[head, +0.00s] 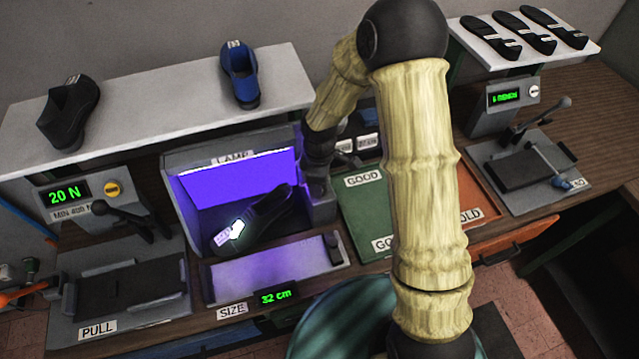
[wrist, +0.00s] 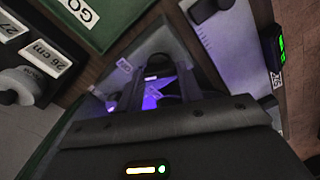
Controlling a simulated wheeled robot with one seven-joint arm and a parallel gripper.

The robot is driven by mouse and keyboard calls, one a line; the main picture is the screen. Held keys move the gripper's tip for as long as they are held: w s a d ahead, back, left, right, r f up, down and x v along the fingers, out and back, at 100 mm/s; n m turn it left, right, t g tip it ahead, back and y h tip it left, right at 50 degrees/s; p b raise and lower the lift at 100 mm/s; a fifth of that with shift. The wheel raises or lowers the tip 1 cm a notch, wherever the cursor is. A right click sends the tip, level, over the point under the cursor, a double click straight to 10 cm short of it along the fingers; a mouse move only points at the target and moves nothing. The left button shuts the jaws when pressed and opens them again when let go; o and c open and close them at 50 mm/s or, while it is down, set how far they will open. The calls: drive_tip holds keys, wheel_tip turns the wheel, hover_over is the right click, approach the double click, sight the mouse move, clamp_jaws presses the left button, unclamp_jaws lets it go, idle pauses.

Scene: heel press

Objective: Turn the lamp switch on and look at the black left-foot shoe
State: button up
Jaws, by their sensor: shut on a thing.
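The lamp box (head: 182,192), labelled LAMP, stands on the bench, its inside lit violet. A black shoe (head: 262,213) lies in it, tilted, with a brightly glowing patch and a small tag near its left end. I cannot tell which foot it is for. My gripper (head: 318,188) reaches down onto the grey switch housing at the box's right side. In the wrist view my gripper (wrist: 155,95) is shut on the lamp switch, which its jaws mostly hide. Violet light shows between and beside the fingers.
A black shoe (head: 68,112) and a blue shoe (head: 240,75) stand on the shelf above. The PULL station (head: 130,290) reads 20 N. The SIZE plate (head: 270,272) reads 32 cm. Green GOOD (head: 365,205) and orange HOLD (head: 482,190) areas lie right, partly behind my arm.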

drive_tip(key=shift+w+m, duration=0.1)
drive_tip(key=shift+m, duration=0.4)
drive_tip(key=o, duration=1)
wheel_tip(320, 180, up, 18)
drive_tip(key=b, duration=0.3)
drive_tip(key=shift+f, duration=0.25)
